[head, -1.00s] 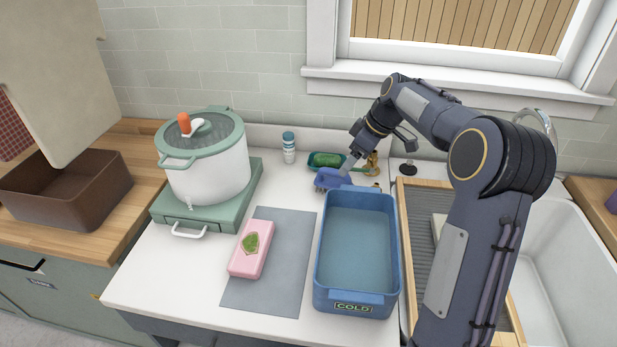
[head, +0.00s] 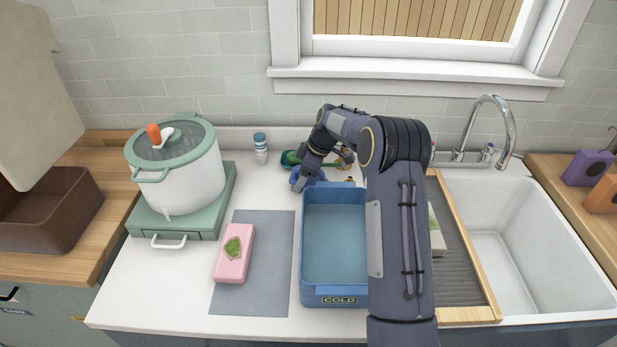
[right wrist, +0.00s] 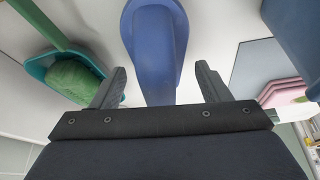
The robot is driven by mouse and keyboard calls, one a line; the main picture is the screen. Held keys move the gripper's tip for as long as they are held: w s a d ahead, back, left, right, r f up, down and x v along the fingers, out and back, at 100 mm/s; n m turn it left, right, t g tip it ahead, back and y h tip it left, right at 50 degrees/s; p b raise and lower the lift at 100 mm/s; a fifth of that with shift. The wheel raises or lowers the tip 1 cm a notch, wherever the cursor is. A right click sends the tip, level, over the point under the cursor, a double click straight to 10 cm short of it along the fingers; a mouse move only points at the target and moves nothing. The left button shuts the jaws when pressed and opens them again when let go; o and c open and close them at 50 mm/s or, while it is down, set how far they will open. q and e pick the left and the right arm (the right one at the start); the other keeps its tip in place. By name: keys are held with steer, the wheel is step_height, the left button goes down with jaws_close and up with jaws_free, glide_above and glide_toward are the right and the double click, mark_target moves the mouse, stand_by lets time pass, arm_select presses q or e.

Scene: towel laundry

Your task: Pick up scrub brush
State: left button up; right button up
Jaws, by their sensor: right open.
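A blue long-handled tool with an oval head, which looks like the scrub brush (head: 298,183), lies on the counter behind the blue tub. In the right wrist view, the scrub brush (right wrist: 155,45) has its handle running between my fingers. My right gripper (right wrist: 160,70) is open, with one finger on each side of the handle and visible gaps to both. In the head view my right gripper (head: 306,173) is over the brush and partly hides it. My left gripper is not in view.
A teal dish (head: 286,163) with a green item stands close behind the brush. The blue COLD tub (head: 305,250) is in front. A blue-and-white shaker (head: 261,148), lidded pot (head: 190,180), pink box (head: 232,262) on a grey mat (head: 255,295), and sink (head: 515,250) are around.

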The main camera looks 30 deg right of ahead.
steer(key=c, duration=1.1)
steer(key=shift+r, duration=0.15)
steer(key=shift+c, duration=0.2)
step_height(320, 180, up, 10)
steer(key=shift+f+b, duration=0.1)
steer(key=shift+b, duration=0.65)
